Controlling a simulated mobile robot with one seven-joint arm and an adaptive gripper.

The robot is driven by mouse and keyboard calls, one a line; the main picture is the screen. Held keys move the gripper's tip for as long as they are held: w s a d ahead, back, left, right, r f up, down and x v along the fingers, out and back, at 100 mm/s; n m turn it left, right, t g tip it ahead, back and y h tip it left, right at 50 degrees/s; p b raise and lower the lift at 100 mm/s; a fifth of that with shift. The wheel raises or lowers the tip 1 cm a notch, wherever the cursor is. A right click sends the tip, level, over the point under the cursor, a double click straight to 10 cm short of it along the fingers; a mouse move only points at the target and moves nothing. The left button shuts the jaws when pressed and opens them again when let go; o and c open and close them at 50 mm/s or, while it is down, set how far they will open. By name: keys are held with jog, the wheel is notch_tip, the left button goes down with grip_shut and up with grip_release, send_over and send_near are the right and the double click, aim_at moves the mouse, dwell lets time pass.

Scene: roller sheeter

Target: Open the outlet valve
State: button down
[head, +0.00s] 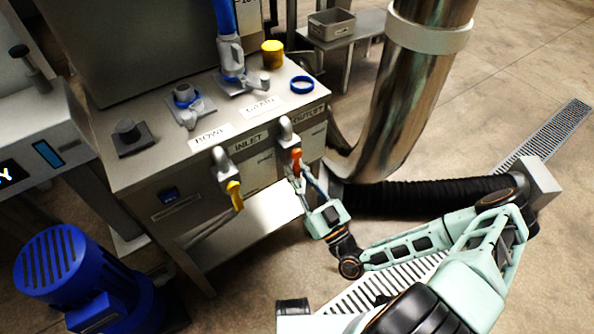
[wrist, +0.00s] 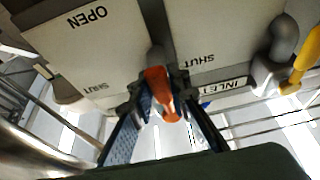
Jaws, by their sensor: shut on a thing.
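The outlet valve has an orange-red handle (head: 296,158) on a grey body (head: 287,132), on the front of the machine beside the OUTLET label (head: 307,112). In the wrist view the orange handle (wrist: 160,92) sits between the two fingertips. My gripper (head: 299,174) is shut on this handle; in the wrist view my gripper (wrist: 160,105) has one finger on each side of it. The handle points away from the panel in the wrist view; its exact angle is unclear. OPEN (wrist: 88,17) and SHUT markings show on the panel there.
The inlet valve with a yellow handle (head: 235,195) is left of the outlet valve; its yellow handle also shows in the wrist view (wrist: 308,57). A steel shelf (head: 232,222) lies below. A black corrugated hose (head: 425,196) and a shiny duct (head: 405,100) stand to the right.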

jog(key=shift+a, duration=0.1)
jog(key=c, duration=1.8)
grip_release()
